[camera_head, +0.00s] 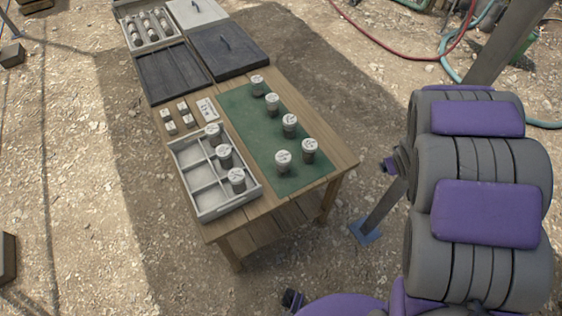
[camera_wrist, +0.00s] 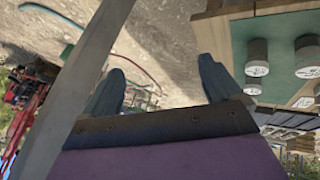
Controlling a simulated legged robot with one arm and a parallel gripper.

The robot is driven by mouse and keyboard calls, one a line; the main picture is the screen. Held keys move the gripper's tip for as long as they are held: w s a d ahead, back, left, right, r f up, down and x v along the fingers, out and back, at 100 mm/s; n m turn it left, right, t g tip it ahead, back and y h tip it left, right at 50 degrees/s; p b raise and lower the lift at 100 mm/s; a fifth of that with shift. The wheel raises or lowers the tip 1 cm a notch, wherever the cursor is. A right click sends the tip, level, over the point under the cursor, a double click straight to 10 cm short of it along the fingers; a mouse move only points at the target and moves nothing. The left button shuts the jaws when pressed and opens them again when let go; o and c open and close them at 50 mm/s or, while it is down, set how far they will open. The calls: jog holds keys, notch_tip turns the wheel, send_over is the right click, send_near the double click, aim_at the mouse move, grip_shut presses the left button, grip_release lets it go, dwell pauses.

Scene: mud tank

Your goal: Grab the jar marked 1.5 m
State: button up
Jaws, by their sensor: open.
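Several grey jars with white marked lids stand on the green mat (camera_head: 248,130) on the wooden table. They are a back jar (camera_head: 257,85), another (camera_head: 272,104), a middle jar (camera_head: 289,125) and two front jars (camera_head: 309,151) (camera_head: 283,162). Three more jars (camera_head: 213,135) (camera_head: 224,156) (camera_head: 236,180) stand in the right column of a white divided tray (camera_head: 211,214). The lid marks are too small to read, so I cannot tell which is 1.5 m. My gripper (camera_wrist: 161,66) is open and empty, apart from the jars (camera_wrist: 257,66) at the wrist view's right.
Small white blocks (camera_head: 168,121) and a label card (camera_head: 207,108) lie behind the tray. Dark trays (camera_head: 172,72) and a crate of cylinders (camera_head: 146,22) lie at the back. Hoses (camera_head: 392,45) cross the gravel.

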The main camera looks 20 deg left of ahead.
jog(key=w+a+f+n+y, duration=0.2)
jog(key=w+a+f+y, duration=0.1)
jog(key=a+f, duration=0.2)
jog(key=n+y+p, duration=0.2)
jog(key=n+y, duration=0.1)
jog(key=y, duration=0.6)
send_near(288, 160)
jog(key=shift+g, duration=0.4)
jog(key=b+x, duration=0.1)
jog(key=x, duration=0.8)
jog(key=shift+b, duration=0.35)
jog(key=shift+w+a+f, duration=0.1)
jog(key=shift+w+a, duration=0.35)
jog(key=b+x, duration=0.1)
jog(key=x, duration=0.3)
jog(key=shift+a, duration=0.3)
jog(key=shift+d+r, duration=0.25)
jog(key=shift+d, duration=0.15)
jog(key=c, duration=0.6)
jog(key=shift+s+a+f, duration=0.1)
jog(key=shift+a, duration=0.05)
jog(key=c, duration=0.9)
